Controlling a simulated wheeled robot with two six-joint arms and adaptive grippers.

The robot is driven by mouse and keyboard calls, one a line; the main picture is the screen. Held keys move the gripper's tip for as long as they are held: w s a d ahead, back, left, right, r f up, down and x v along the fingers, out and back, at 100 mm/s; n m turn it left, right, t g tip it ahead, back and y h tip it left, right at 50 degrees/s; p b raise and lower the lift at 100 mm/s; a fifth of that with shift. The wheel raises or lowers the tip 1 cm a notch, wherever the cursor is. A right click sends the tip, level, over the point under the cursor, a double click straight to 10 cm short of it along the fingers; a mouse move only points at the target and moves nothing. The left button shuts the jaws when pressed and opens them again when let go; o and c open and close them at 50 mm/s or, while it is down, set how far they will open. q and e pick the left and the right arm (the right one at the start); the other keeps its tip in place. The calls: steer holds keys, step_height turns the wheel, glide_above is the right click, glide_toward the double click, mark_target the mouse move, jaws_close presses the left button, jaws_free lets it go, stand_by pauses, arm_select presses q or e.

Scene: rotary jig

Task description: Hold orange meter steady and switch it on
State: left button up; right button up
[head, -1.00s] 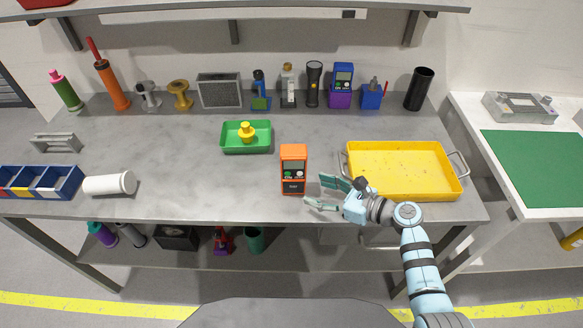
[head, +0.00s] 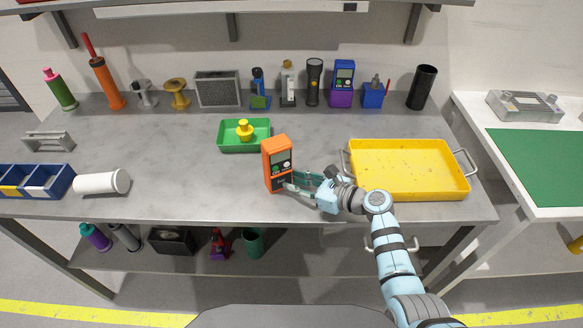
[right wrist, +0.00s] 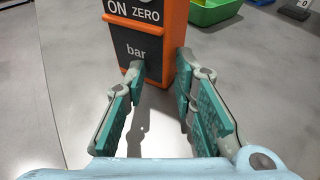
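The orange meter (head: 277,163) stands near the front middle of the grey table, turned and leaning a little to the left in the head view. Its dark lower front with "ON", "ZERO" and "bar" labels shows in the right wrist view (right wrist: 137,44); its top is cut off there. My right gripper (head: 292,183) comes from the right at the meter's lower part. In the right wrist view, its fingers (right wrist: 160,72) are apart, one before the front face, the other by the right side. I cannot tell how firmly either touches. My left gripper is out of view.
A yellow tray (head: 353,191) lies to the right of the meter. A green tray (head: 228,148) with a yellow knobbed piece (head: 244,130) is behind it. A white cylinder (head: 100,182) and blue bins (head: 48,183) are at left. Several tools line the back.

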jaws_close()
steer(key=shift+c, duration=1.6)
jaws_free()
steer(key=o, duration=1.6)
steer(key=shift+c, duration=0.2)
